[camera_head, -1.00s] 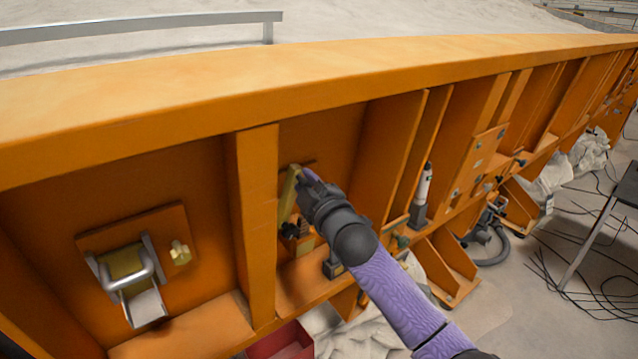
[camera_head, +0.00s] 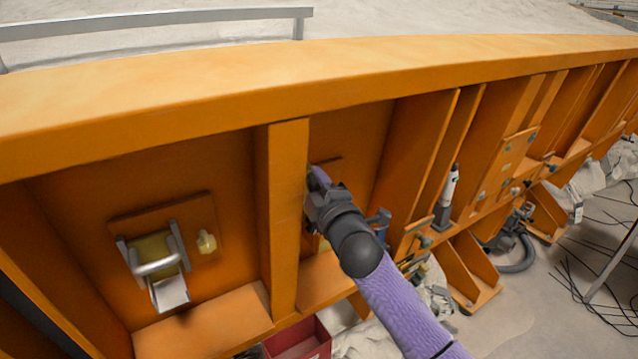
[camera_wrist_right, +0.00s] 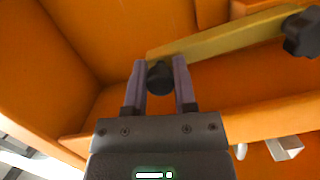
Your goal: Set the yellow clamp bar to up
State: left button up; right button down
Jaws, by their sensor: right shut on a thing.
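The yellow clamp bar (camera_wrist_right: 225,35) runs across the top of the right wrist view, with one black knob (camera_wrist_right: 160,77) by its left end and another (camera_wrist_right: 302,33) by its right end. My right gripper (camera_wrist_right: 158,82) is shut on the left black knob, one finger on each side of it. In the head view my right gripper (camera_head: 316,195) reaches into the bay just right of an orange rib (camera_head: 289,215). There the gripper and rib hide nearly all of the bar, so its tilt is hard to tell. My left gripper is not in view.
Orange ribs stand close on both sides of the bay. A silver latch (camera_head: 157,266) and a pale yellow knob (camera_head: 206,243) are on a plate in the left bay. A red box (camera_head: 303,343) lies below. A white cylinder (camera_head: 450,187) stands to the right.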

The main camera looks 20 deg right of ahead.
jog(key=shift+c, duration=2.1)
grip_release()
jog(key=s+f, duration=0.1)
jog(key=s, duration=0.9)
jog(key=shift+f, duration=0.25)
jog(key=shift+w, duration=0.1)
